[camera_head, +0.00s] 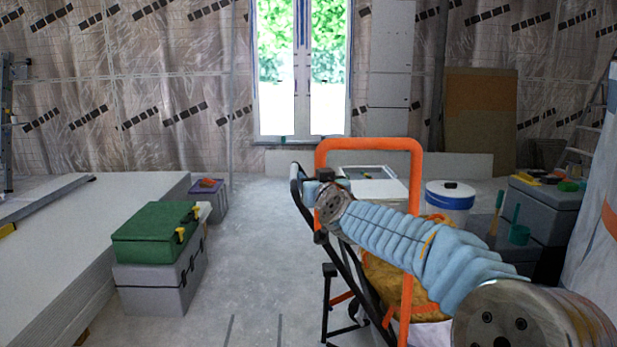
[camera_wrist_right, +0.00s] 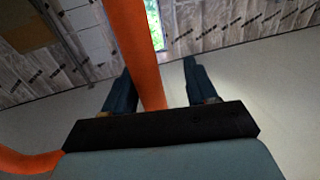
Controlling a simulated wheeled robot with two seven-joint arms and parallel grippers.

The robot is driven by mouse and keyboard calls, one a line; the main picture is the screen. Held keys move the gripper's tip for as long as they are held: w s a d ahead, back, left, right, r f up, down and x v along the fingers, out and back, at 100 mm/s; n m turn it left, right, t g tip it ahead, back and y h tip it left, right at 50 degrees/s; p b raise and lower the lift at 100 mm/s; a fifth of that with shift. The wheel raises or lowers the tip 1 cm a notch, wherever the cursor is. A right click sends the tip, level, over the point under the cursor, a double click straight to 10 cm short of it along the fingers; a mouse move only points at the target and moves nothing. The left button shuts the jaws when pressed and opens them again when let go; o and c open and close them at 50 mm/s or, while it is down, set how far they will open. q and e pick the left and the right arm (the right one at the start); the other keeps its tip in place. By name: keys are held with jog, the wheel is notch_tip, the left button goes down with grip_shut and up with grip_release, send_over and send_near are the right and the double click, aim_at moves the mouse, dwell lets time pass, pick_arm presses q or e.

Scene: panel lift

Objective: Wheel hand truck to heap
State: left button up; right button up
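The hand truck's orange tubular frame (camera_head: 368,145) stands upright just right of centre in the head view. My right arm reaches across it from the lower right. My right gripper (camera_head: 322,176) is at the frame's left upright. In the right wrist view, the orange tube (camera_wrist_right: 128,45) passes between the two dark fingers of the gripper (camera_wrist_right: 160,88). The fingers are apart, with a visible gap on the tube's right side. The truck's lower part is largely hidden by my arm. My left gripper is out of view. I cannot tell which thing is the heap.
A large pale panel stack (camera_head: 60,250) lies at left. A green case (camera_head: 155,232) sits on a grey toolbox (camera_head: 160,285) beside it. A white bucket (camera_head: 450,200) and grey boxes (camera_head: 540,210) stand at right. Grey floor (camera_head: 250,250) lies clear between.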

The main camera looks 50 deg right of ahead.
jog(key=shift+a, duration=0.15)
jog(key=p+v, duration=0.1)
jog(key=v, duration=1.4)
jog(key=shift+s+a+p, duration=0.2)
jog(key=shift+s+p, duration=0.15)
dwell(0.5)
